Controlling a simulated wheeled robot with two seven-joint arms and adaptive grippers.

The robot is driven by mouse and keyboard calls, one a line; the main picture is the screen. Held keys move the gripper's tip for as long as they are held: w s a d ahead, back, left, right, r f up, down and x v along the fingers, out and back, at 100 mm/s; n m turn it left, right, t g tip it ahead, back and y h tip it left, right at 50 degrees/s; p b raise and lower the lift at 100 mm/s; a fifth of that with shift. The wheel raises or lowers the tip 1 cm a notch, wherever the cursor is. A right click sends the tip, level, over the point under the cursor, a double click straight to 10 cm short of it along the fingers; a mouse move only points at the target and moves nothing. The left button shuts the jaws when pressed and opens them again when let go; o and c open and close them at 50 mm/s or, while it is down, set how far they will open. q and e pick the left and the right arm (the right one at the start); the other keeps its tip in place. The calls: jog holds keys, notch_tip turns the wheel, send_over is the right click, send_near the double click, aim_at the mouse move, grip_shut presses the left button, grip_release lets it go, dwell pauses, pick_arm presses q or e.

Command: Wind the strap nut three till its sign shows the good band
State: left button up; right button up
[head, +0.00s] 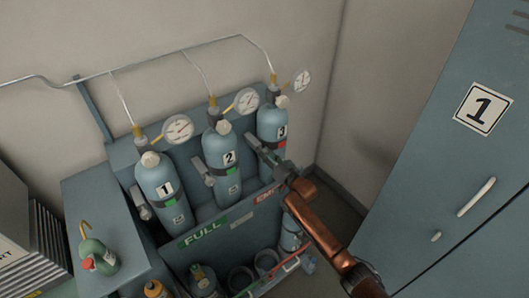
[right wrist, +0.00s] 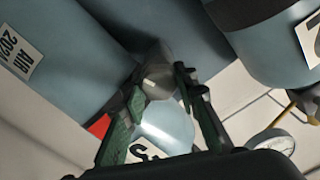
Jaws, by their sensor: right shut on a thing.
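Cylinder 3 (head: 271,122) is the rightmost of the blue cylinders in the rack, with a sign (head: 281,145) that shows red below its number. My right gripper (head: 262,145) reaches its left side from the lower right. In the right wrist view, the gripper (right wrist: 160,82) is shut on a grey nut, strap nut three (right wrist: 154,72), with a finger on either side. A red patch of the sign (right wrist: 98,126) shows left of the fingers, beside the partly hidden number plate (right wrist: 148,152). In the head view the gripper covers the nut. My left gripper is out of view.
Cylinder 1 (head: 158,180) and cylinder 2 (head: 221,140) stand to the left, both with green signs and grey nuts on their left sides. Gauges and pipes run above. The rack's front panel (head: 210,248) and a blue locker (head: 430,150) bound the space around my right arm.

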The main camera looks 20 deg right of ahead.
dwell(0.3)
jog(key=o, duration=0.9)
jog(key=shift+s+d, duration=0.1)
jog(key=v, duration=1.1)
jog(key=shift+s+d+r, duration=0.1)
jog(key=shift+s, duration=0.3)
